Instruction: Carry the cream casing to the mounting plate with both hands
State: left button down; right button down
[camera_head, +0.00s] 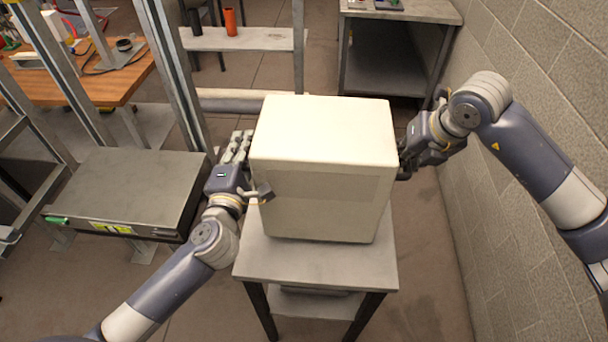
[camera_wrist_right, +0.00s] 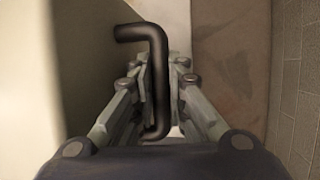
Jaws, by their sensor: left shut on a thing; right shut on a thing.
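The cream casing (camera_head: 322,135) is a large upright box in the middle of the head view, on a small grey table (camera_head: 315,265). My left gripper (camera_head: 258,192) is at its left side, shut on a handle there that is mostly hidden. My right gripper (camera_head: 406,160) is at its right side. In the right wrist view its fingers (camera_wrist_right: 160,100) are shut on a black bent handle (camera_wrist_right: 157,60) beside the casing wall (camera_wrist_right: 100,60). A flat grey plate-like unit (camera_head: 130,185) with a green tab lies at the left; I cannot tell if it is the mounting plate.
A block wall (camera_head: 540,85) runs close along the right. Metal uprights (camera_head: 170,60) and a wooden workbench (camera_head: 125,85) stand at the left. A grey bench (camera_head: 400,12) and a low shelf with an orange cup (camera_head: 230,22) are behind. Floor shows between table and wall.

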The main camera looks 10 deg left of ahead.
aim_at(128, 180)
jog(key=j, duration=1.4)
jog(key=i+j, duration=0.1)
jog(key=j, duration=1.3)
